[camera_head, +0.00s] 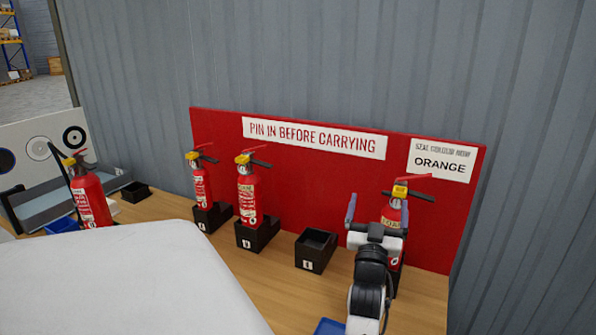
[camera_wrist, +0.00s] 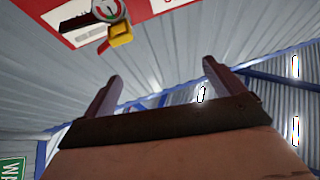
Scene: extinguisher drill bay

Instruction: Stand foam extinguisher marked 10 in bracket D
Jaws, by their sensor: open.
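Several red extinguishers with yellow tops and black handles show in the head view: one at far left (camera_head: 92,200), one in the left bracket (camera_head: 201,187), one in the second bracket (camera_head: 248,196) and one at right (camera_head: 393,212). The second bracket (camera_head: 257,238) has a white letter that may be D; the empty bracket (camera_head: 316,250) has a letter I cannot read. No number 10 is legible. My gripper (camera_head: 378,206) is open and empty, fingers up, in front of the right extinguisher and partly hiding it. The wrist view shows both fingers apart (camera_wrist: 160,85) and a gauge with a yellow part (camera_wrist: 121,36).
A red board (camera_head: 300,185) reads PIN IN BEFORE CARRYING; a card (camera_head: 440,160) reads ORANGE. A small black box (camera_head: 136,192) stands at left. A blue item (camera_head: 329,327) shows at the front edge. Wooden bench top (camera_head: 425,300) is clear at right front.

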